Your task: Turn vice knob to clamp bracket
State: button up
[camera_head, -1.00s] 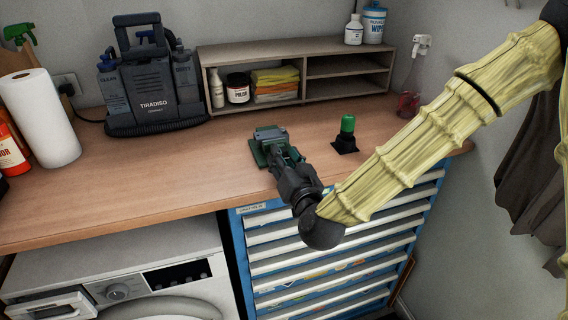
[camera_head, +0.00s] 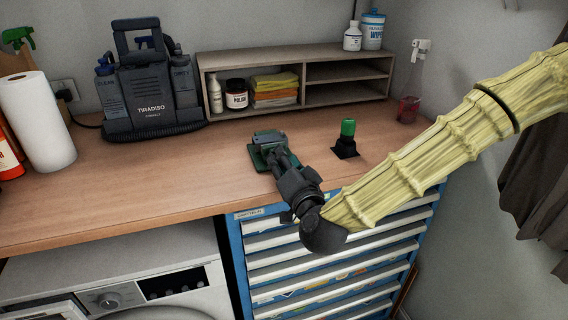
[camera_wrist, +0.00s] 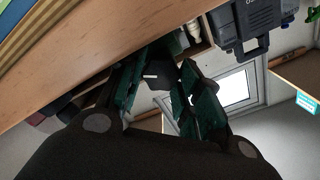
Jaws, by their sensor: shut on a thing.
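The small vice (camera_head: 256,158) stands near the front edge of the wooden worktop, with a green base and a grey top. I cannot tell the bracket apart from the grey top at this size. My gripper (camera_head: 279,160) reaches in from the front right and is against the vice's near side. In the wrist view, my gripper's two greenish fingers (camera_wrist: 165,88) are closed around a dark part with a small white mark, which looks like the vice knob (camera_wrist: 158,74). The fingers hide most of the knob, and the head view does not show it clearly.
A black block with a green cap (camera_head: 347,138) stands just right of the vice. A wooden shelf (camera_head: 300,60) and a dark extractor machine (camera_head: 150,90) stand behind. The worktop left of the vice is clear. Blue drawers (camera_head: 238,250) lie below the front edge.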

jog(key=o, duration=1)
jog(key=shift+o, duration=0.2)
jog(key=shift+f, duration=0.1)
